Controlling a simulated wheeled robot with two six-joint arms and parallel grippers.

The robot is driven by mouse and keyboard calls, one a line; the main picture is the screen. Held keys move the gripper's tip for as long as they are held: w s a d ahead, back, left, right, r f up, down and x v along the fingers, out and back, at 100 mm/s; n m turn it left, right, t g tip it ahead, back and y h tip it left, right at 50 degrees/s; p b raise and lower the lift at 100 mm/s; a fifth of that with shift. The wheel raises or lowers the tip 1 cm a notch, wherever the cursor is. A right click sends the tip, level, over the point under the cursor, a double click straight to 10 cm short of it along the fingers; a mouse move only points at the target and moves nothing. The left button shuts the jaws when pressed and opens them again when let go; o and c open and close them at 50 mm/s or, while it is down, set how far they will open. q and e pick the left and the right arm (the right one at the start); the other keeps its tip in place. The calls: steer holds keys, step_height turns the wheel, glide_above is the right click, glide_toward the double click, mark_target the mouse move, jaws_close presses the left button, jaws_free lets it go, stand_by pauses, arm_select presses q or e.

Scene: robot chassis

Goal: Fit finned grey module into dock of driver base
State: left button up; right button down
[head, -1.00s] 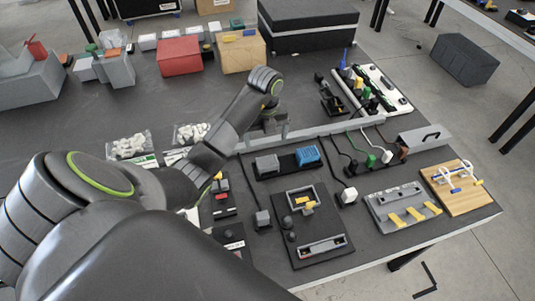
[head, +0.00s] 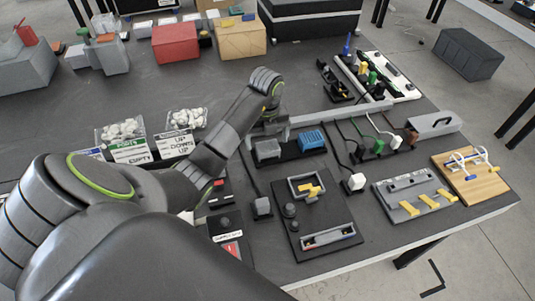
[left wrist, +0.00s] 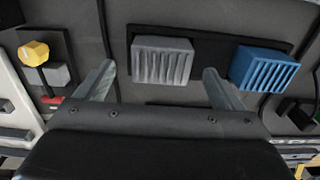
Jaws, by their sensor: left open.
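The finned grey module (head: 267,150) sits upright at the left of a black strip on the table, beside a finned blue module (head: 311,139). In the left wrist view the grey module (left wrist: 162,60) lies between and ahead of my open left fingers (left wrist: 160,80), apart from them. In the head view my left gripper (head: 270,122) is just behind the grey module and partly hidden by the wrist. The black board that looks like the driver base (head: 328,213) lies nearer, with a square grey frame, probably the dock (head: 291,188), and a yellow piece at it. My right gripper is not in view.
A small grey block on a cable (head: 262,207) lies left of the board. A white plug (head: 354,182) lies to its right. A grey plate with yellow tabs (head: 410,197) and a wooden board (head: 470,176) stand further right. A long grey rail (head: 340,114) runs behind the modules.

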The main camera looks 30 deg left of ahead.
mark_target(268, 146)
arm_select(q)
step_height(268, 146, down, 4)
steer(key=shift+d+r, duration=0.1)
steer(key=shift+r, duration=0.05)
steer(key=c, duration=1.1)
steer(key=shift+w, duration=0.1)
steer(key=shift+c, duration=0.5)
steer(key=shift+r, duration=0.15)
